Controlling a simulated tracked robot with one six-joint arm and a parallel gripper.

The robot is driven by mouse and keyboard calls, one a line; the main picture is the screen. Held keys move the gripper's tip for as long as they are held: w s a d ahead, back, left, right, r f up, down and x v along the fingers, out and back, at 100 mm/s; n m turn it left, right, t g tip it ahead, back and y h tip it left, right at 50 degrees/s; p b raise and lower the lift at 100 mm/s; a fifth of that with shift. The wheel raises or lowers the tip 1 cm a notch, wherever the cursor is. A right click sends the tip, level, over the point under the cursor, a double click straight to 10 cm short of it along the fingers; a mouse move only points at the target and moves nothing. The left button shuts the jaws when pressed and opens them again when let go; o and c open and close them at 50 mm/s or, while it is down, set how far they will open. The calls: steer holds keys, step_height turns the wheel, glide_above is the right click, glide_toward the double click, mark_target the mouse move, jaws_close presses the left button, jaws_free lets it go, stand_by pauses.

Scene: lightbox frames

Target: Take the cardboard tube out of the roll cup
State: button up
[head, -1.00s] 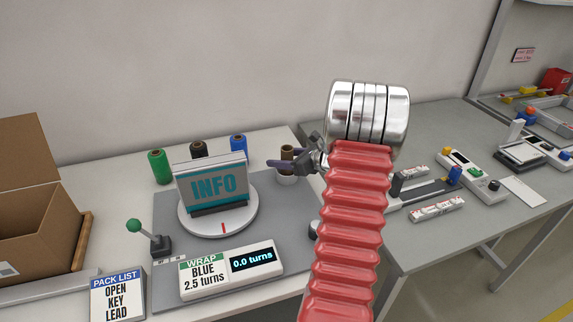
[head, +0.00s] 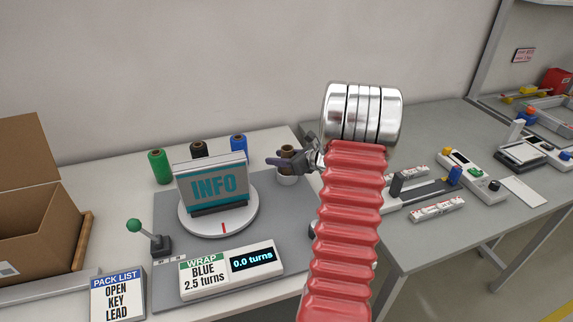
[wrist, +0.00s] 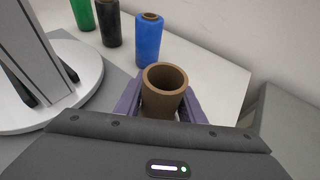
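The brown cardboard tube (head: 287,149) stands upright in the small white roll cup (head: 288,181) at the right edge of the grey mat. In the wrist view the hollow tube (wrist: 163,98) sits between two purple fingers, with both fingers against its sides. My gripper (head: 288,162) reaches in from the right and is shut on the tube above the cup. The cup is hidden in the wrist view, and the tube's lower end is hidden in the cup.
A green-knobbed lever (head: 137,228) and a WRAP display (head: 232,270) are in front. The space above the tube is clear.

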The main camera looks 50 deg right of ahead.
steer(key=c, duration=0.6)
step_height(320, 180, up, 10)
steer(key=shift+r, duration=0.1)
stand_by(0.4)
stand_by(0.4)
